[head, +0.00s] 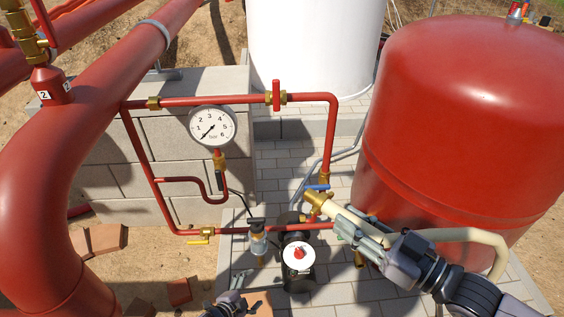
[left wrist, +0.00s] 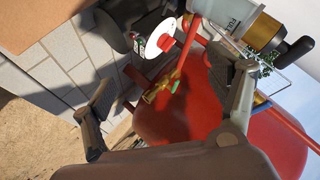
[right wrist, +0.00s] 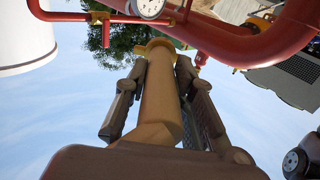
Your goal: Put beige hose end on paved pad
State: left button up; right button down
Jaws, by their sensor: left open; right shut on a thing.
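The beige hose (head: 472,235) has a brass end fitting (head: 317,199). My right gripper (head: 357,228) is shut around the hose just behind this fitting. The right wrist view shows the hose end (right wrist: 159,100) between both fingers, its brass collar (right wrist: 158,45) beyond the tips. In the head view the hose end is in front of the red pipework, and its height above the paving is hard to tell. The paved pad (head: 330,294) is light grey brick under the pipes and tank. My left gripper (head: 240,304) is open and empty at the bottom edge; its spread fingers show in the left wrist view (left wrist: 172,85).
A large red tank (head: 460,110) stands on the right. Red pipes with a pressure gauge (head: 212,127), valves and a black pump (head: 298,268) cross the middle. A block wall (head: 190,150) and thick red pipe (head: 100,90) are left. Bare paving shows around the pump.

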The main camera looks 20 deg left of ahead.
pick_arm(q)
jog(key=w+d+r+m+t+h, duration=0.1)
jog(key=w+d+r+m+h, duration=0.35)
jog(key=r, duration=0.55)
jog(key=w+d+r+m+h, duration=0.1)
jog(key=w+r+m+h, duration=0.2)
jog(key=w+r+m, duration=0.55)
jog(key=w+d+r+m+t+h, duration=0.1)
jog(key=w+d+r+m+h, duration=0.3)
jog(key=r, duration=0.8)
jog(key=s+d+r+m+g+h, duration=0.1)
jog(key=s+r+m+g+h, duration=0.1)
jog(key=r+m+g, duration=0.45)
jog(key=s+d+r+m+g+h, duration=0.2)
jog(key=r+m+g+h, duration=0.1)
jog(key=r+m, duration=0.55)
jog(key=m+g+y, duration=0.7)
jog(key=m+g, duration=0.2)
jog(key=m, duration=0.7)
send_near(318, 197)
jog(key=x, duration=1.2)
jog(key=shift+w+d+f, duration=0.15)
jog(key=shift+w+f, duration=0.05)
jog(key=shift+f, duration=0.15)
jog(key=shift+c, duration=0.2)
